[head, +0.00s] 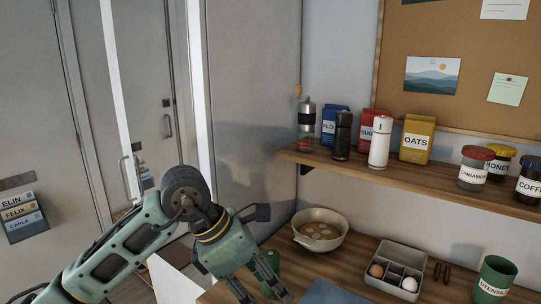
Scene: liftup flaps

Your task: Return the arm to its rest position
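My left arm comes in from the lower left, green with dark joints, and bends at a large dark round joint. My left gripper (262,288) is at the bottom middle, pointing down over the left end of the wooden counter (365,264). Its two dark fingers stand apart, with no object visible between them; the tips are close to the bottom edge of the picture. A dark green rounded thing (267,264) is right beside the fingers; I cannot tell whether they touch it. My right gripper is not in view.
A bowl (320,233), an egg tray (397,269) and a green utensil pot (494,279) stand on the counter. Above, a shelf (420,180) holds jars, packets and grinders. Grey doors (130,90) with name labels are at left, a corkboard (475,60) upper right.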

